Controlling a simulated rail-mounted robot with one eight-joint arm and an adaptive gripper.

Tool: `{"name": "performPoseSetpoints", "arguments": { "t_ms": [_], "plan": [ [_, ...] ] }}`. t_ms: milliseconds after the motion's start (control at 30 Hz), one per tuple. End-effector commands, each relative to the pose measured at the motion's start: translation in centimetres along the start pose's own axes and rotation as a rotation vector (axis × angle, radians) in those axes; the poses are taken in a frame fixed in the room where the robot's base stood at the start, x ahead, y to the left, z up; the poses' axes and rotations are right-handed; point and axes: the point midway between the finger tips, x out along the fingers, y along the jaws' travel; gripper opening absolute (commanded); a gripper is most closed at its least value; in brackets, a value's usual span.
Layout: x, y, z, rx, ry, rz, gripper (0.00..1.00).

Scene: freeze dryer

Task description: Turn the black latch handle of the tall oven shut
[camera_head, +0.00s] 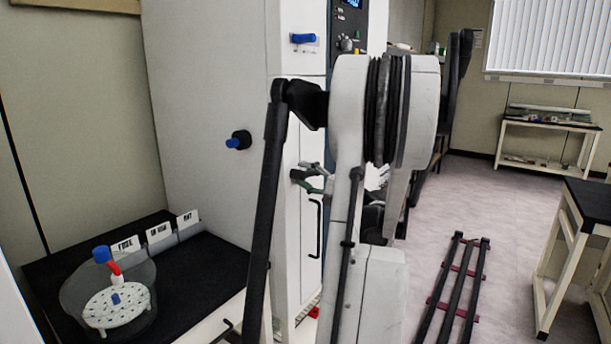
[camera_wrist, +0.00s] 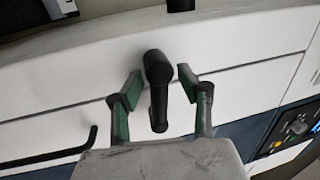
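The tall oven (camera_head: 205,110) is a large white cabinet left of centre in the head view. In the wrist view, the black latch handle (camera_wrist: 158,72) has a round head and a short lever pointing down in the picture. My gripper (camera_wrist: 159,88) is open, with one green-padded finger on each side of the handle. Gaps show between the pads and the handle, so it is not gripped. In the head view, my gripper (camera_head: 312,180) is small at the oven front, partly hidden by my arm, and the latch handle cannot be made out clearly.
A black bar handle (camera_head: 317,228) sits below my gripper on the front. A black bench (camera_head: 190,270) at left holds a clear vessel (camera_head: 145,285) and labelled holders (camera_head: 158,236). A white-framed table (camera_head: 545,270) stands at right. Floor between is partly open.

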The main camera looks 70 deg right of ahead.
Motion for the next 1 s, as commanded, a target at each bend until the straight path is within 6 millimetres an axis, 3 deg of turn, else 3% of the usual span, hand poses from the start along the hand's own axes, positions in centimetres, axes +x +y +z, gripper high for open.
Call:
{"name": "performPoseSetpoints", "arguments": {
  "t_ms": [267, 800, 1000],
  "plan": [
    [-0.6, -0.1, -0.2, 0.001, 0.003, -0.001, 0.36],
    [-9.9, 0.0, -0.1, 0.0, 0.004, 0.0, 0.36],
    [-11.7, 0.0, 0.0, 0.0, 0.001, 0.0, 0.36]
  ]
}}
